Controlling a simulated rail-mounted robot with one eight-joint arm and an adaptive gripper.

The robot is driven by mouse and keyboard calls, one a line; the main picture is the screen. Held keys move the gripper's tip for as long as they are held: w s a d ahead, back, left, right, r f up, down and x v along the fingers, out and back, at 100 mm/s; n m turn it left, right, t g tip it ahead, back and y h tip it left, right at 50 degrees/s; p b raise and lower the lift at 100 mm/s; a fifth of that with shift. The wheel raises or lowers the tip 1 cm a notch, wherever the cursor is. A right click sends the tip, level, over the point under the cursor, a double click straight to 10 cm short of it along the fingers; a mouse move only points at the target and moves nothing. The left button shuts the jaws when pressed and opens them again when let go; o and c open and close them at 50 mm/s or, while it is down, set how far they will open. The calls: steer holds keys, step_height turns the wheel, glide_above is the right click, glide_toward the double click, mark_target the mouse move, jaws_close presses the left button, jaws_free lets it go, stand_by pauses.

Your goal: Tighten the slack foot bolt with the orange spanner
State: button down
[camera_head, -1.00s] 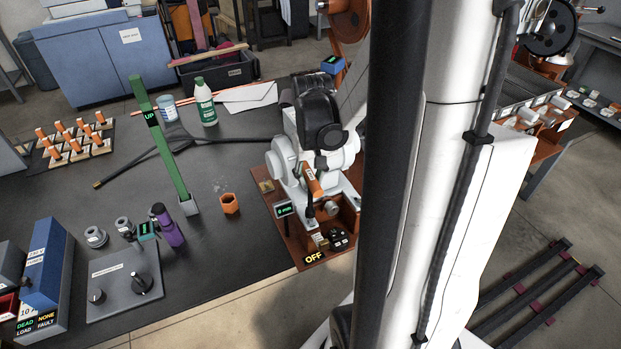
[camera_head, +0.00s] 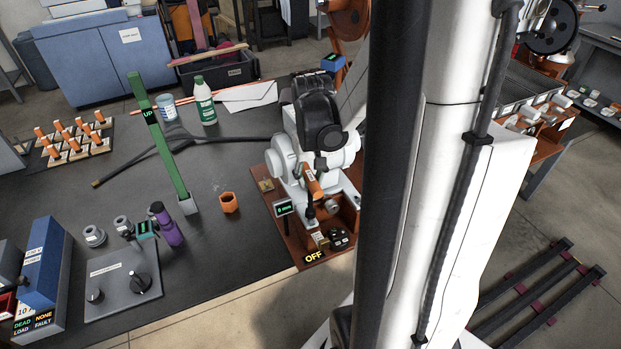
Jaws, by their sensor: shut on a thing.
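My gripper (camera_head: 318,158), dark and seen from above and behind, is over the brown base plate (camera_head: 268,205) at the bench's right edge. It is shut on what looks like the orange spanner (camera_head: 313,182). Its orange handle slants down from under the gripper to a dark lower end near the plate's front part. The fingertips are mostly hidden by the wrist. I cannot make out the foot bolt or tell whether the spanner's end is on it. A small display with green text (camera_head: 284,208) stands beside the spanner, and an OFF label (camera_head: 313,257) is on the plate's front edge.
A green upright post marked UP (camera_head: 170,150), an orange hexagonal cup (camera_head: 229,203) and a purple bottle (camera_head: 166,226) stand left of the plate. A green-labelled white bottle (camera_head: 205,102) is behind. A grey control box (camera_head: 118,285) is front left.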

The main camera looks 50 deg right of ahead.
steer(key=shift+f+b, duration=1)
steer(key=shift+f, duration=0.1)
stand_by(0.3)
steer(key=m, duration=0.4)
steer(key=shift+b, duration=0.4)
steer(key=m, duration=0.4)
steer(key=shift+b, duration=0.3)
steer(key=m, duration=0.3)
steer(key=shift+m+b, duration=0.35)
steer(key=shift+m, duration=0.05)
